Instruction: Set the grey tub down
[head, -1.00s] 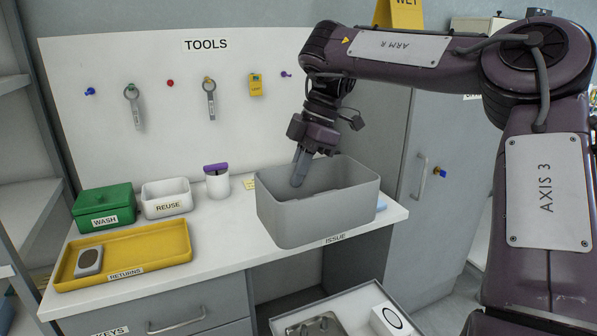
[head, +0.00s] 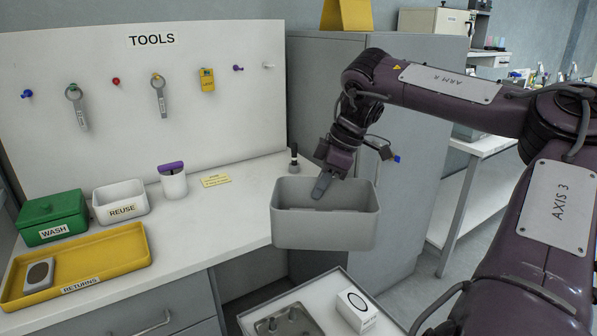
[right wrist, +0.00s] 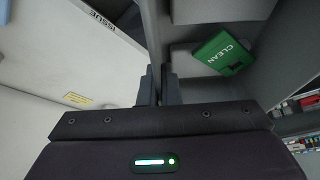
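In the right wrist view the two fingers (right wrist: 163,88) are close together on a thin grey wall, apparently the tub's. The tub's underside is hidden. My left gripper is not in view.
A yellow RETURNS tray (head: 110,268), green WASH box (head: 50,222), white REUSE bin (head: 120,208) and purple-lidded jar (head: 172,182) stand left. A tray with a white box (head: 355,308) is below. Mid-counter is clear.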

